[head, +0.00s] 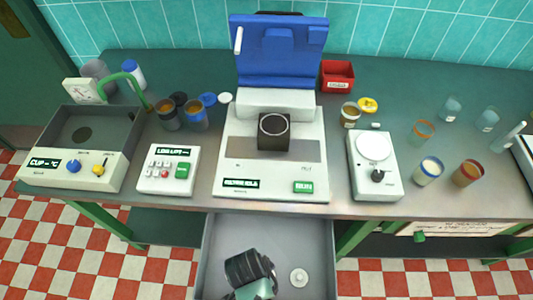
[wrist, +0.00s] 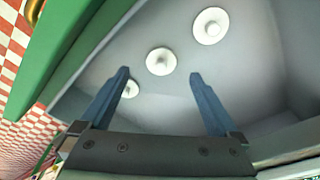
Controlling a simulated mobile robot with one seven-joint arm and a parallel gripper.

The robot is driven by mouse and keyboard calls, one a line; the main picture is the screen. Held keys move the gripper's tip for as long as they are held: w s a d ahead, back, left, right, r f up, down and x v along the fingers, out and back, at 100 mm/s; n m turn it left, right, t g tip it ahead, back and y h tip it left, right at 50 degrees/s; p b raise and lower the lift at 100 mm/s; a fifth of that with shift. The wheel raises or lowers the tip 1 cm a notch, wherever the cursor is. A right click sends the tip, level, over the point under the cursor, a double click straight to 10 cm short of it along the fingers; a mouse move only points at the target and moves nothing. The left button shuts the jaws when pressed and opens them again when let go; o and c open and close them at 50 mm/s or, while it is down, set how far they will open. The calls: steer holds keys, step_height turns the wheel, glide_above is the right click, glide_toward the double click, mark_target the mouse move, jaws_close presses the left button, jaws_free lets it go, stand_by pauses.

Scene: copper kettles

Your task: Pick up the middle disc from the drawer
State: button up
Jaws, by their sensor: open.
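The open drawer (head: 318,240) is grey inside and holds three pale round discs with raised centres in a row. In the wrist view the middle disc (wrist: 159,61) shows just beyond the gap between my fingertips. One end disc (wrist: 210,25) lies farther off at the upper right. The other end disc (wrist: 130,88) is beside my left finger, which partly covers it. My gripper (wrist: 160,75) is open and empty, with its fingers spread. In the head view my arm is over the drawer and only one disc (head: 299,277) shows, to its right; my arm hides the others.
The counter (head: 410,100) above the drawer carries a scale-like machine with a blue lid (head: 278,60), a keypad box (head: 168,170), a small white device (head: 375,165) and several cups. A green edge (wrist: 85,55) runs beside the drawer at the left of the wrist view.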

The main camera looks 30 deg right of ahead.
steer(key=shift+w+d+f, duration=0.1)
steer(key=shift+d+f, duration=0.1)
steer(key=shift+f, duration=0.65)
steer(key=shift+w+d+f, duration=0.1)
steer(key=shift+d+f, duration=0.05)
steer(key=shift+f, duration=0.65)
steer(key=shift+d+f, duration=0.2)
steer(key=shift+f, duration=0.65)
steer(key=c, duration=1.4)
